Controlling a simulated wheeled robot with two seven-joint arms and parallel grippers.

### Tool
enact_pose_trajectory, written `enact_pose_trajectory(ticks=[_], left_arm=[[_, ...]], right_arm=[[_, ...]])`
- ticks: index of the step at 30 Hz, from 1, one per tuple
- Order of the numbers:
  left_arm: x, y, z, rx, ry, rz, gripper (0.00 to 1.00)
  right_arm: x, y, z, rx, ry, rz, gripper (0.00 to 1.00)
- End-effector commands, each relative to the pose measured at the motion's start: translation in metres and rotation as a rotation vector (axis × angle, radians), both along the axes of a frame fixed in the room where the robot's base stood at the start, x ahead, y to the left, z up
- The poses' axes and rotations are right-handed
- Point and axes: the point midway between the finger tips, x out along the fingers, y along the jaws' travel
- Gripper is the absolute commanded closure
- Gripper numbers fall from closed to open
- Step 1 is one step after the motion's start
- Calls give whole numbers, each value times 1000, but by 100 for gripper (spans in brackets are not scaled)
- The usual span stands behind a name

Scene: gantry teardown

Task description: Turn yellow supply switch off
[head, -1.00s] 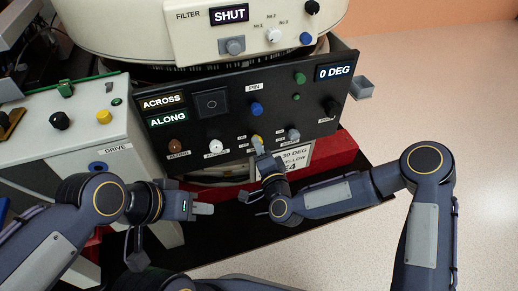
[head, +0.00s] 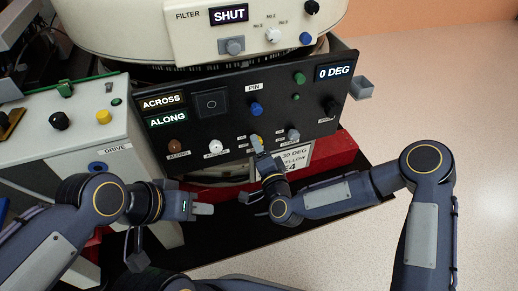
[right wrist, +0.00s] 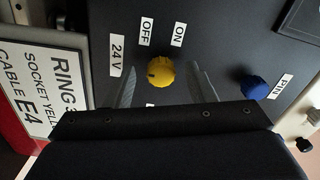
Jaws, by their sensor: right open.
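The yellow supply switch is a round knob (head: 256,139) low on the black panel. In the right wrist view the yellow knob (right wrist: 160,72) sits beside the labels OFF, ON and 24 V, with a small dark mark on its left side. My right gripper (head: 259,147) is at the knob. In the right wrist view my right gripper (right wrist: 163,72) is open, one finger on each side of the knob, with visible gaps. My left gripper (head: 203,209) is away to the lower left, in front of the panel; its jaw opening is not clear.
The black panel (head: 180,143) also carries a blue PIN knob (head: 256,109), a white knob (head: 216,146), a brown knob (head: 175,146) and a grey knob (head: 293,135). A sign (head: 298,158) hangs below. The floor at right is clear.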

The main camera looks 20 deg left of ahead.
Motion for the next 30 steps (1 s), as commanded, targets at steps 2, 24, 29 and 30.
enact_pose_trajectory(ticks=[2, 24, 29, 30], left_arm=[[0, 0, 1, 0, 0, 0, 64], [0, 0, 14, 0, 0, 0, 64], [0, 0, 14, 0, 0, 0, 64], [0, 0, 14, 0, 0, 0, 64]], right_arm=[[-2, -1, 0, 0, 0, 1, 50], [-65, -44, 0, -1, 0, 0, 50], [-65, -44, 0, -1, 1, 0, 50], [-65, -44, 0, -1, 1, 0, 50]])
